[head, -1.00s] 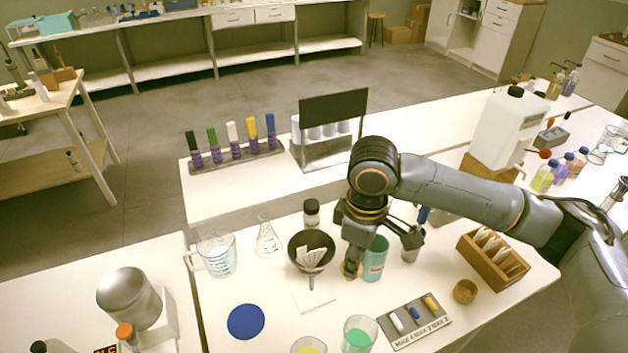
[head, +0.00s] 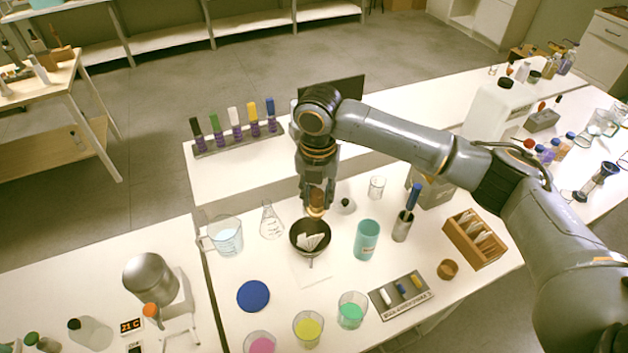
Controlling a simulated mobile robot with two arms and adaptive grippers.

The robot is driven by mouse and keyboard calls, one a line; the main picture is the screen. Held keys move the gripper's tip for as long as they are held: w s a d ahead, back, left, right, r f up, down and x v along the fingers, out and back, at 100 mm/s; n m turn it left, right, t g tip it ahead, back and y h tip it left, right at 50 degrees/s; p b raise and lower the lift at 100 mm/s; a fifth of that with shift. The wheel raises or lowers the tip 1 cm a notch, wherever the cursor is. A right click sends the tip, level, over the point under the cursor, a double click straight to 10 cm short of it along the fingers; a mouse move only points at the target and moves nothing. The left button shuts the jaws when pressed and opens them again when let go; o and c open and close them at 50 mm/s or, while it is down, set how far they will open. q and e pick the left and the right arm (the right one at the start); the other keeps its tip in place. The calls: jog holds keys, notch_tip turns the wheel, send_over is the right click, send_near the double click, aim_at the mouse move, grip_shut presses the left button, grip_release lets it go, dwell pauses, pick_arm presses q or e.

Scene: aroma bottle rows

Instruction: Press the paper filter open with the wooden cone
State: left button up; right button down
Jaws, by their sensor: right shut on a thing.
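The white folded paper filter (head: 313,242) sits in the dark funnel (head: 296,246) in the middle of the table. My right gripper (head: 316,203) is shut on the wooden cone (head: 316,210), just above the funnel's far rim in the picture. The cone's tip is hard to make out, and I cannot tell whether it touches the filter. My left gripper is out of view.
A teal cup (head: 367,240) stands right of the funnel. A flask (head: 271,222) and a measuring jug (head: 227,238) stand to its left. A blue disc (head: 253,296) and beakers of coloured liquid (head: 308,328) lie nearer. A wooden rack (head: 473,240) is at right.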

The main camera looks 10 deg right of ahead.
aim_at(314, 212)
jog(key=shift+w+a+r+n, duration=0.25)
jog(key=shift+w+r+n, duration=0.1)
jog(key=shift+n, duration=0.55)
jog(key=shift+f+n, duration=0.1)
jog(key=shift+n, duration=0.2)
notch_tip(314, 212, down, 6)
jog(key=b, duration=0.7)
jog(key=shift+f, duration=1)
jog(key=shift+f, duration=0.45)
jog(key=shift+r, duration=0.1)
